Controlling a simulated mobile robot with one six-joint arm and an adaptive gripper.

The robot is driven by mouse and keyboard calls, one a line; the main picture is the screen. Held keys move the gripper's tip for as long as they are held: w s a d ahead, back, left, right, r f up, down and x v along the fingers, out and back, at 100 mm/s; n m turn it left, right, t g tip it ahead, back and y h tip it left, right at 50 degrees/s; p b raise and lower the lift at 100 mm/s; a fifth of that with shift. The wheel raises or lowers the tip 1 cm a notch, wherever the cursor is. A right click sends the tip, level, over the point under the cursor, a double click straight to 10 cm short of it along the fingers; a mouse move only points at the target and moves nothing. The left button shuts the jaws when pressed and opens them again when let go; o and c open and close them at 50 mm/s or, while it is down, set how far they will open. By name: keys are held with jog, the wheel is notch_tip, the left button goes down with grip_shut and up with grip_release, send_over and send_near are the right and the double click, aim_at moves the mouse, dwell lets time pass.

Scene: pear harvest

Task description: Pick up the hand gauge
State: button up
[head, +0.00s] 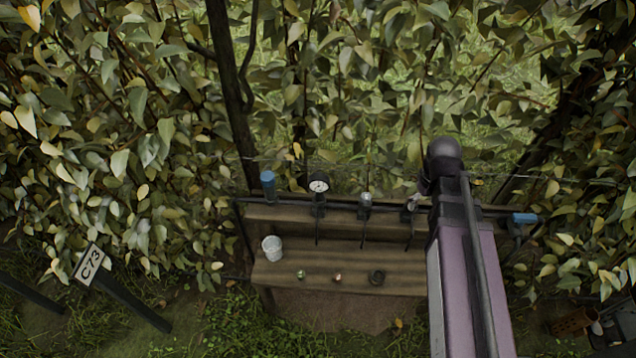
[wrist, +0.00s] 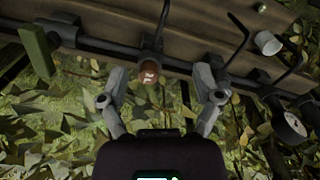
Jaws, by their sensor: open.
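My gripper (wrist: 161,74) is open in the wrist view, one finger on each side of a small round reddish-brown piece (wrist: 149,72) with a pale mark, hung at a rail hook. I cannot tell whether the fingers touch it. A gauge with a white round dial (head: 318,186) stands at the rail in the head view; the same dial (wrist: 295,123) shows at the right of the wrist view, clear of the fingers. Which hung tool is the hand gauge is not certain. In the head view my arm hides my gripper.
A wooden bench (head: 335,263) carries a white cup (head: 272,248) and several small items. A dark rail (wrist: 110,50) with hooks runs along it. Another tool (head: 365,203) hangs beside the dial. A blue piece (head: 268,183) stands at the left end. Dense leaves surround the bench.

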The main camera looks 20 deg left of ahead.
jog(key=a+r+n+p, duration=0.3)
jog(key=a+n, duration=0.1)
jog(key=a, duration=0.4)
jog(key=a+r+n+p, duration=0.3)
jog(key=a+r+n, duration=0.1)
jog(key=a, duration=0.4)
notch_tip(320, 180, up, 4)
jog(key=n+p, duration=0.4)
jog(key=n, duration=0.2)
send_over(319, 183)
jog(key=w, duration=0.2)
jog(key=shift+s+a, duration=0.25)
jog(key=shift+a, duration=0.1)
jog(key=shift+f, duration=0.1)
notch_tip(319, 183, down, 8)
jog(key=b, duration=0.8)
jog(key=shift+w+f, duration=0.1)
jog(key=shift+f, duration=0.1)
jog(key=shift+f+b, duration=0.1)
jog(key=shift+b, duration=0.25)
jog(key=shift+f+b, duration=2.5)
grip_shut()
